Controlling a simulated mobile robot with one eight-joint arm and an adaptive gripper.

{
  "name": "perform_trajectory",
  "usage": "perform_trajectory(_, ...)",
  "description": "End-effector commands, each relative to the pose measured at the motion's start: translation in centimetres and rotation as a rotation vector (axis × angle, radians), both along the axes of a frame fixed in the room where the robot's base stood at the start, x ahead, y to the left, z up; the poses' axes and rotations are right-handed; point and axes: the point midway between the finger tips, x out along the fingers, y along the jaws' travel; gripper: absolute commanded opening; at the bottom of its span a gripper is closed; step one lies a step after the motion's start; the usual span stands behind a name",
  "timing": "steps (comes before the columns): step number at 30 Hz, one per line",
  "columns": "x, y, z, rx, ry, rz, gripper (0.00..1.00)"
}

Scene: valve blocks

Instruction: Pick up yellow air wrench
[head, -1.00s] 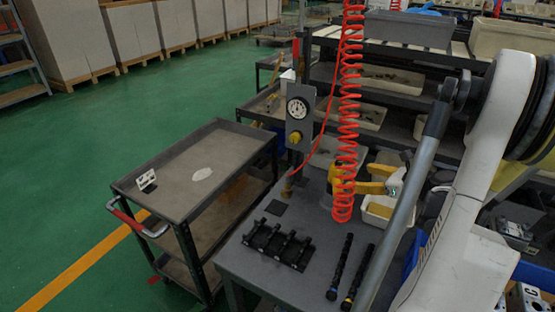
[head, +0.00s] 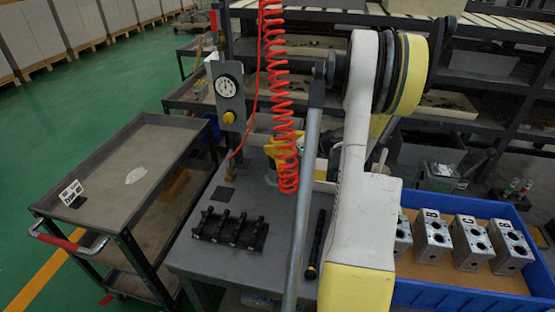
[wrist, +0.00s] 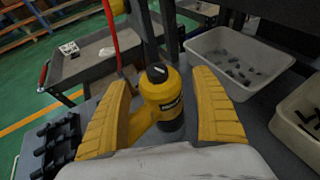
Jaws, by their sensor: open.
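The yellow air wrench (wrist: 165,98) stands between the two yellow fingers of my gripper (wrist: 162,80) in the wrist view. The fingers are open, one on each side of it, and are not closed on it. Its dark end faces the grey workbench, and its handle runs toward the lower left. In the head view the wrench (head: 282,155) shows as a yellow patch behind the red coiled hose (head: 281,100). My arm hides most of my gripper there.
A black holder rack (head: 230,229) and a dark rod tool (head: 317,243) lie on the grey workbench (head: 190,255). A gauge post (head: 230,90) stands at the back. A white bin (wrist: 238,62) of small parts is right of the gripper. A grey cart (head: 110,170) stands left.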

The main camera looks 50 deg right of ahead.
Motion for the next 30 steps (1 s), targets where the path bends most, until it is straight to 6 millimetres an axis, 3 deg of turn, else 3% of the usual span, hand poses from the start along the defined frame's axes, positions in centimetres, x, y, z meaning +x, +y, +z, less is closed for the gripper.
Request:
perform_trajectory(7, 0.4, 0.0, -0.1, 0.0, 0.0, -0.001, 0.76)
perform_trajectory(14, 0.4, 0.0, -0.1, 0.0, 0.0, 0.0, 0.08)
perform_trajectory(23, 0.4, 0.0, 0.4, 0.001, -0.002, 0.0, 0.08)
perform_trajectory(30, 0.4, 0.0, 4.2, 0.001, -0.002, 0.0, 0.08)
